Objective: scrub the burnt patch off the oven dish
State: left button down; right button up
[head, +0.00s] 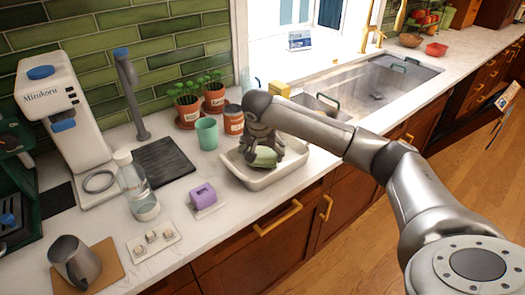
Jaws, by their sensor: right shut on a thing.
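The oven dish (258,183) is a pale rectangular dish on the white counter, left of the sink. My right gripper (264,152) reaches down into it from the right. It is shut on a pale green scrubber (265,159), which sits low in the dish. Whether the scrubber touches the dish floor is hard to tell. The burnt patch cannot be made out; the gripper and scrubber cover much of the dish's inside. My left gripper is not in view.
A purple object (203,195), a glass bottle (138,190) and a green cup (207,132) stand left of the dish. Potted plants (188,108) and a brown jar (234,120) stand behind it. The sink (375,88) lies to the right.

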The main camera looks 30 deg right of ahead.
aim_at(263, 150)
jog(key=shift+f+b, duration=0.7)
jog(key=shift+f, duration=0.3)
dwell(0.3)
jog(key=shift+w+d, duration=0.2)
jog(key=shift+d, duration=1.95)
jog(key=shift+s+a+f, duration=0.1)
jog(key=shift+s+a, duration=0.05)
jog(key=shift+a, duration=0.75)
jog(key=shift+s+a+f, duration=0.1)
jog(key=shift+a, duration=0.8)
jog(key=shift+s+a+f, duration=0.1)
jog(key=shift+a, duration=0.35)
jog(key=shift+r+p, duration=2)
jog(key=shift+r, duration=1.1)
jog(key=shift+d, duration=0.1)
